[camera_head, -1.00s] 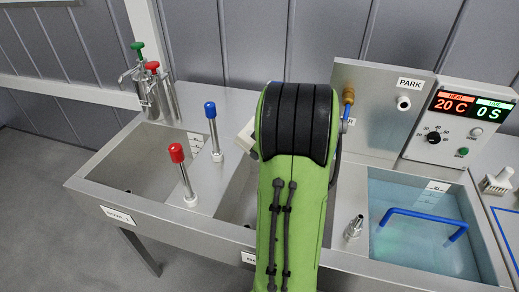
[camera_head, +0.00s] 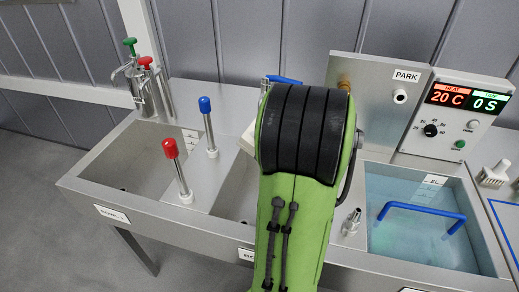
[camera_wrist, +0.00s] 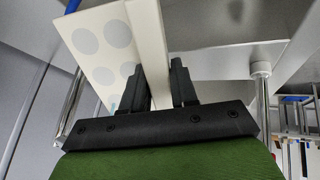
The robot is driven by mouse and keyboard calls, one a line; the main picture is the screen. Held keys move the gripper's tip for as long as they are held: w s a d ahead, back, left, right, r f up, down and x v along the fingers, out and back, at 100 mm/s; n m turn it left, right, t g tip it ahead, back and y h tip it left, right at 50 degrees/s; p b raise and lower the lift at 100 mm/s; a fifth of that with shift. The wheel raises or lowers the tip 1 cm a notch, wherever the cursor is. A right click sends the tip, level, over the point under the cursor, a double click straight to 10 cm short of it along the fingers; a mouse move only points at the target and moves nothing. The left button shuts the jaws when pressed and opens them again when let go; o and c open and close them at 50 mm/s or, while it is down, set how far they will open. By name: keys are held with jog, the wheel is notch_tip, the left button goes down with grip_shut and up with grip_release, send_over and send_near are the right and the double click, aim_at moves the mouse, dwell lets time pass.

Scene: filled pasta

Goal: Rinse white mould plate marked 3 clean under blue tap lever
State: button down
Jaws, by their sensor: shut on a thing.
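My gripper (camera_wrist: 156,80) is shut on a white plate (camera_wrist: 107,55) with round grey patches on its face. The plate stands steeply between the fingers in the wrist view. No number mark can be read on it. In the head view my green arm hides the gripper, and only a pale edge of the plate (camera_head: 248,136) shows left of the arm, over the middle basin (camera_head: 236,197). A blue lever (camera_head: 284,79) shows behind the arm at the back, and a bit of blue (camera_wrist: 73,6) is at the top left of the wrist view. Its spout is hidden.
Red-topped (camera_head: 177,168) and blue-topped (camera_head: 207,125) posts stand between the left basin (camera_head: 120,170) and the middle one. Pump bottles (camera_head: 138,75) stand at the back left. The right bath (camera_head: 425,225) holds water and a blue handle. A metal nozzle (camera_head: 351,222) stands beside it.

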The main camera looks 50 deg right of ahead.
jog(key=s+a+r+b, duration=0.1)
jog(key=s+a, duration=0.1)
jog(key=s, duration=0.5)
jog(key=shift+r+b, duration=0.15)
jog(key=shift+b, duration=0.15)
jog(key=shift+a, duration=0.1)
dwell(0.8)
